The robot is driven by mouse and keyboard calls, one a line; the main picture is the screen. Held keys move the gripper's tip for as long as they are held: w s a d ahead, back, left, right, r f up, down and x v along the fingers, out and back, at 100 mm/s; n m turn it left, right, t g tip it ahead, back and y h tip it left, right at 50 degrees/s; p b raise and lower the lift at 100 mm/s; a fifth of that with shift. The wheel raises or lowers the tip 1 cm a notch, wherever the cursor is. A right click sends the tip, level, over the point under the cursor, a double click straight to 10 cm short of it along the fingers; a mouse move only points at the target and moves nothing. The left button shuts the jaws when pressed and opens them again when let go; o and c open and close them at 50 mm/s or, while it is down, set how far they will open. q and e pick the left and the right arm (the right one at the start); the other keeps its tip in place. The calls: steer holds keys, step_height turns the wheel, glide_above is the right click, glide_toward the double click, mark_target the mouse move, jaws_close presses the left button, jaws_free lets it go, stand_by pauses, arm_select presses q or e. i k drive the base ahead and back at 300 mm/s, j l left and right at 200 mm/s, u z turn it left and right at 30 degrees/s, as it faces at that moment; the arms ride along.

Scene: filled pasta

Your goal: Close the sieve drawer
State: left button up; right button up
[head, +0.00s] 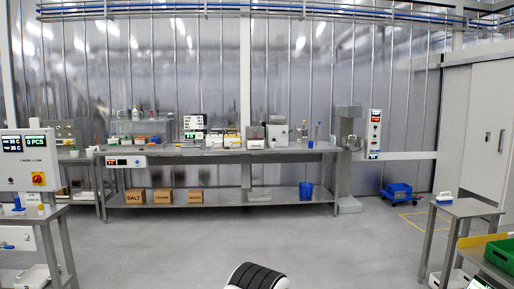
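I cannot make out for certain which thing is the sieve drawer. At the left edge of the head view a machine with a grey control panel (25,160) stands over a metal table. Under that tabletop is a white unit (16,238) with a small blue part on its front; I cannot tell whether it is a drawer, or open or shut. Neither my left nor my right gripper shows.
A long steel bench (215,152) with equipment stands along the back wall, with cardboard boxes (163,196) on its lower shelf. A blue cart (398,190) is at the back right. A side table (467,208) and green crate (501,254) are at right. The middle floor is clear.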

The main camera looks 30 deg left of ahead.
mark_target(252, 143)
steer(key=i+j+u, duration=0.7)
steer(key=i+u, duration=0.15)
steer(key=i, duration=0.15)
steer(key=i+j+u, duration=0.1)
steer(key=i+u, duration=0.35)
steer(key=i, duration=2.2)
